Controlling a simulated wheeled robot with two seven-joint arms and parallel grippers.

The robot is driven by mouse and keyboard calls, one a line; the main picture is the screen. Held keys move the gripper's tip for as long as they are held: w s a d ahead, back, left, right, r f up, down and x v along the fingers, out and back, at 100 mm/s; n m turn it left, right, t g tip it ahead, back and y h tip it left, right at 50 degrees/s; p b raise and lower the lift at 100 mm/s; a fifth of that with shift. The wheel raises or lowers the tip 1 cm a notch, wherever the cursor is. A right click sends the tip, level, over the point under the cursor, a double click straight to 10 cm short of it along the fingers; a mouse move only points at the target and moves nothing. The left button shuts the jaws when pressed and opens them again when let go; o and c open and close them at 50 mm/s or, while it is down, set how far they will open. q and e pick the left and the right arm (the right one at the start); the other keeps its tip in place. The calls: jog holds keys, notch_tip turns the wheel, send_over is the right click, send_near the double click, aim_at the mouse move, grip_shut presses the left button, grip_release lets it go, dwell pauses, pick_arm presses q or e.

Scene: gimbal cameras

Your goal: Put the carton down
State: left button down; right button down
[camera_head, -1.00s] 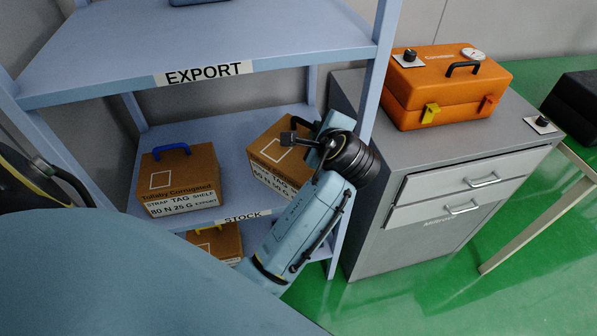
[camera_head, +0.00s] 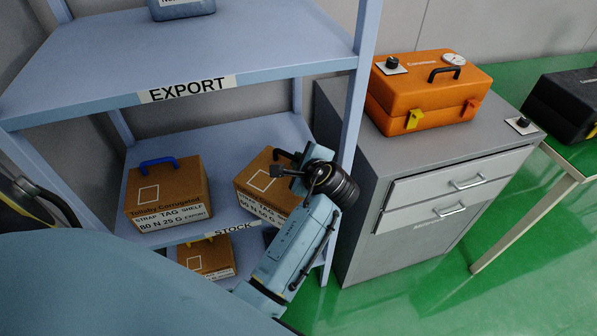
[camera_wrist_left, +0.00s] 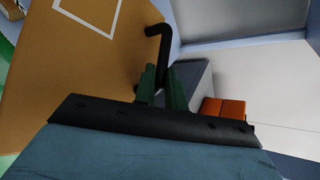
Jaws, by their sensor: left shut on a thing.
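A brown carton (camera_head: 257,182) with a white square outline and a dark handle is at the right end of the STOCK shelf (camera_head: 222,133). My left gripper (camera_head: 286,160) is at the carton's top, near the right shelf post. In the left wrist view, the green fingers (camera_wrist_left: 160,88) are shut on the black handle (camera_wrist_left: 157,50), with the brown carton (camera_wrist_left: 75,75) at the left. The carton's right side and part of its label are hidden by my arm. I cannot tell whether its base touches the shelf. My right gripper is not in view.
A carton with a blue handle (camera_head: 168,193) stands left on the same shelf, with a gap between. Another carton (camera_head: 207,257) is below. The EXPORT shelf (camera_head: 200,45) overhangs. A grey cabinet (camera_head: 345,130) bearing an orange case (camera_head: 425,95) stands right.

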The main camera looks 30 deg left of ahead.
pick_arm(q)
notch_tip(320, 180, down, 3)
jog(key=shift+f+b, duration=0.15)
jog(key=shift+b, duration=0.25)
jog(key=c, duration=1.5)
grip_release()
jog(key=shift+o, duration=0.2)
jog(key=p+v, duration=0.2)
jog(key=v, duration=1)
